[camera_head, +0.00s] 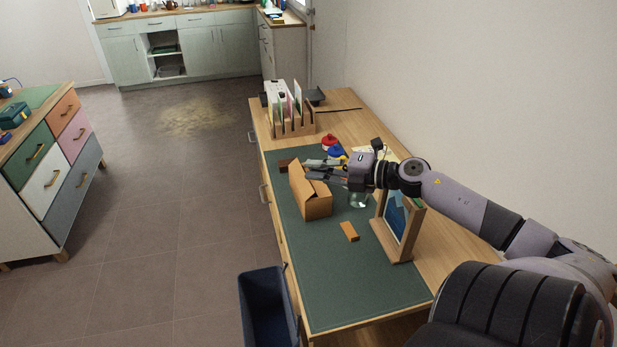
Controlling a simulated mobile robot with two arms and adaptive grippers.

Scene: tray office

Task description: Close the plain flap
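A brown cardboard box (318,207) stands on the green desk mat (370,285). A flap (296,174) on its left side stands raised and slanted. The box's far right top edge is partly hidden by my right gripper (309,169). I cannot tell which flap is the plain one, as any markings are too small to see. My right gripper reaches in from the right, just over the top of the box. Its two dark fingers look apart, with nothing seen between them. Whether they touch a flap is unclear. My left gripper is not in view.
A picture frame (398,224) stands right of the box, beneath my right arm. A small orange-brown block (349,231) lies before it. Red (330,142) and blue (337,152) items and a file rack (293,126) are behind. The mat's near part is clear.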

